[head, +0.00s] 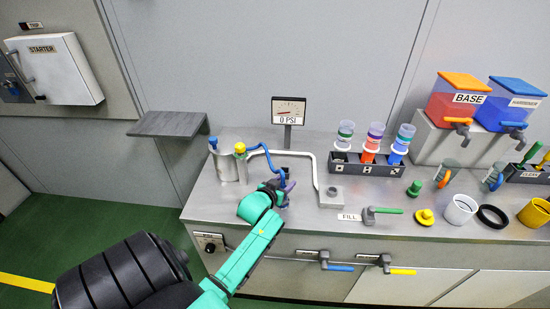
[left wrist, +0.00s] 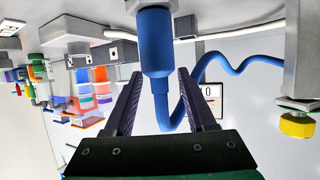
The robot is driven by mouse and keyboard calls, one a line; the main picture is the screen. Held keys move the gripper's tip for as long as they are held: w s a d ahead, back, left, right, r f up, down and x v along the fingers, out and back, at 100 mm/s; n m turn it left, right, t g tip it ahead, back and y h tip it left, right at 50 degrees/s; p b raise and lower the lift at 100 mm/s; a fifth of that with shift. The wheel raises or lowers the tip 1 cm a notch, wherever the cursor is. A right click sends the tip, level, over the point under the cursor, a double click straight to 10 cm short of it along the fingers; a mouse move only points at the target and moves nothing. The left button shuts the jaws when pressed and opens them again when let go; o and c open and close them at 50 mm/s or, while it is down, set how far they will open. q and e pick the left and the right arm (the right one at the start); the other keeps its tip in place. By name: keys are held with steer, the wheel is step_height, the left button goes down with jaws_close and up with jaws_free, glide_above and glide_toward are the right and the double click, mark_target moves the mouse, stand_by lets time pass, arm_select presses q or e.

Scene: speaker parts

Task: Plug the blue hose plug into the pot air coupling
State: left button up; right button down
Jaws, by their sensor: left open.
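The blue hose plug (left wrist: 156,42) is a thick blue cylinder in the left wrist view, with thinner blue hose (left wrist: 235,66) curving away from it. My left gripper (left wrist: 159,82) is open, its dark fingers on either side of the plug and hose, with gaps visible. In the head view my left gripper (head: 278,187) is above the bench front, right of the metal pot (head: 227,170), and mostly hides the plug. The blue hose (head: 268,158) arches toward the pot. The pot carries a blue-topped fitting (head: 213,142) and a yellow-topped one (head: 240,148). I cannot tell which is the air coupling. My right gripper is out of view.
A pressure gauge (head: 288,110) stands behind the pot, and a pale pipe (head: 312,160) runs to a small block (head: 331,197). A cup rack (head: 368,165), loose valves and rings occupy the bench's right. A grey shelf (head: 168,124) is at left.

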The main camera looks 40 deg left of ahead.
arm_select(q)
steer(key=b+v, duration=0.1)
steer(key=v, duration=1.2)
